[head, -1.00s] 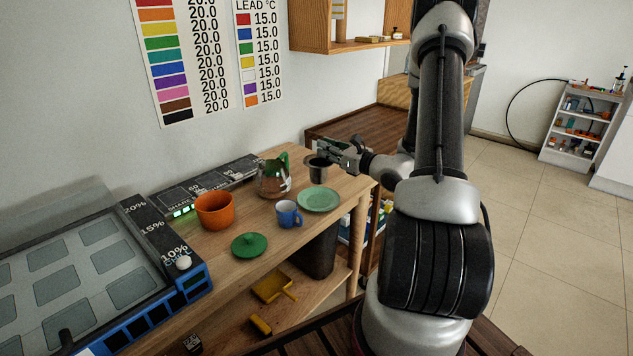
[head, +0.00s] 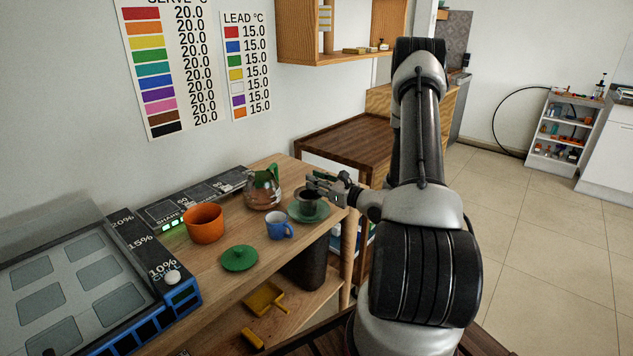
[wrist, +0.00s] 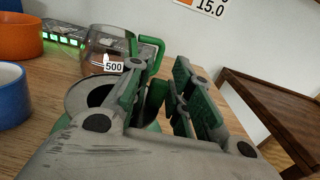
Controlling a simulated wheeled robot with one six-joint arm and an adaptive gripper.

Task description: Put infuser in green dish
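The infuser (head: 307,199), a small dark grey cup with a wide rim, sits upright over the green dish (head: 294,214), apparently resting in it. In the wrist view the infuser (wrist: 78,97) shows its round rim and dark opening, partly hidden behind a finger. My gripper (head: 318,184) is right at the infuser's rim in the head view. In the wrist view my gripper (wrist: 155,95) has its green-padded fingers apart, with green showing in the gap and nothing clearly pinched. The contact between infuser and dish is partly hidden.
A glass pot with a green handle (head: 263,192) stands close behind the dish. A blue mug (head: 279,226), an orange bowl (head: 204,224) and a green lid (head: 239,258) stand to the left on the wooden shelf. A dark wooden table (head: 350,140) lies beyond.

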